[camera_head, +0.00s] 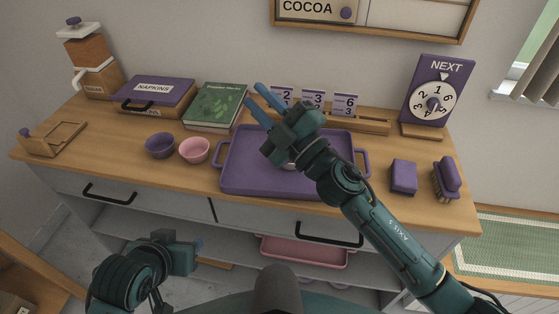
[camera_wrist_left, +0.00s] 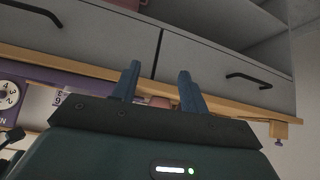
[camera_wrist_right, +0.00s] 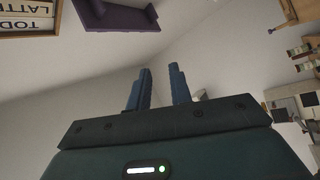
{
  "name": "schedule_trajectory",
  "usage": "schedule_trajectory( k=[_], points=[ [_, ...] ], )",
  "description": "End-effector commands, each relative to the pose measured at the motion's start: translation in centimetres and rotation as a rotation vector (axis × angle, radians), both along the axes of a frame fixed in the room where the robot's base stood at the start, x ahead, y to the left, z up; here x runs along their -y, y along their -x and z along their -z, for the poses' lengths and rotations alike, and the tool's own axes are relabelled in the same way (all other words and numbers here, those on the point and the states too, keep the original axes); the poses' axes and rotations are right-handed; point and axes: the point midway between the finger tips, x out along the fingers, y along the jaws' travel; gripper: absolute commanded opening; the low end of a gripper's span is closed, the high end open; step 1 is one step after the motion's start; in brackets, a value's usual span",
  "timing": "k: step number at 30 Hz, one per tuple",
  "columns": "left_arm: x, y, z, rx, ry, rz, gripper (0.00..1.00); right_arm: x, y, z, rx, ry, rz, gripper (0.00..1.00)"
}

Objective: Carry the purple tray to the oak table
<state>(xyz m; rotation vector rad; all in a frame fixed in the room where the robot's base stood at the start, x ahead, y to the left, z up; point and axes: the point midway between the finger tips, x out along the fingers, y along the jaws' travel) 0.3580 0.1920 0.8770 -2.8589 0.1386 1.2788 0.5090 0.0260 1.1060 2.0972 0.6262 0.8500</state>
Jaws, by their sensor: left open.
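The purple tray (camera_head: 240,172) lies flat on the wooden top of the counter, with a handle at its left end and another at its right end. My right arm crosses above it and hides its middle; a small pale thing shows there beside the arm. My right gripper (camera_head: 262,98) is over the tray's back left part, fingers apart and empty; they also show apart in the right wrist view (camera_wrist_right: 158,90). My left gripper (camera_head: 199,245) is low in front of the drawers, open and empty in the left wrist view (camera_wrist_left: 157,85). I cannot identify the oak table for certain.
A purple bowl (camera_head: 160,146) and a pink bowl (camera_head: 194,150) stand left of the tray. A green book (camera_head: 214,108) and a napkin box (camera_head: 155,95) are behind them. A purple block (camera_head: 403,177) and a brush (camera_head: 446,180) are at right. A pink tray (camera_head: 304,252) is on the shelf below.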

Motion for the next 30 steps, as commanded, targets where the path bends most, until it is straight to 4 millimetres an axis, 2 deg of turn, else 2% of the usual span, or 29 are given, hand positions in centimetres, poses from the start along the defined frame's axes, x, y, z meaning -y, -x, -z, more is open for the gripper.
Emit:
schedule_trajectory(
  k=[1,3,4,6,8,9,11,12,14,15,18,21,25,30],
  points=[
    [0.1,-1.0,-0.4,0.036,0.011,-0.002,0.44,-2.7,0.5,-0.3,0.113,0.124,-0.125,0.21],
    [0.4,-2.3,-0.9,0.086,0.030,-0.008,0.44,-5.7,1.6,0.9,0.232,0.315,-0.302,0.21],
    [0.5,-2.8,-1.2,0.107,0.038,-0.010,0.44,-6.6,2.0,1.8,0.272,0.407,-0.375,0.21],
    [0.7,-4.0,-1.8,0.154,0.059,-0.014,0.44,-7.4,2.3,4.7,0.333,0.641,-0.535,0.21],
    [1.0,-5.1,-2.4,0.196,0.076,-0.014,0.44,-6.6,1.9,7.6,0.349,0.861,-0.657,0.21],
    [1.1,-5.7,-2.8,0.223,0.089,-0.016,0.44,-5.2,1.2,9.5,0.339,1.016,-0.725,0.21],
    [1.3,-6.7,-3.4,0.264,0.107,-0.016,0.44,-2.0,-0.3,11.7,0.288,1.252,-0.806,0.21],
    [1.4,-7.2,-3.8,0.288,0.118,-0.016,0.44,0.7,-1.5,12.8,0.236,1.403,-0.845,0.21],
    [1.6,-8.0,-4.3,0.322,0.136,-0.016,0.44,5.1,-3.3,13.4,0.131,1.612,-0.878,0.21],
    [1.7,-8.5,-4.7,0.342,0.146,-0.016,0.44,8.1,-4.4,13.2,0.050,1.734,-0.885,0.21],
    [1.9,-9.4,-5.4,0.384,0.168,-0.014,0.44,14.6,-6.4,11.7,-0.155,1.971,-0.870,0.21],
    [2.1,-9.9,-5.9,0.412,0.183,-0.012,0.44,19.1,-7.2,9.7,-0.324,2.110,-0.839,0.21],
    [2.2,-10.2,-6.2,0.427,0.192,-0.010,0.44,21.8,-7.5,8.3,-0.437,2.185,-0.812,0.21],
    [2.2,-10.3,-6.2,0.429,0.194,-0.011,0.44,22.1,-7.4,8.1,-0.453,2.193,-0.812,0.21]
  ],
)
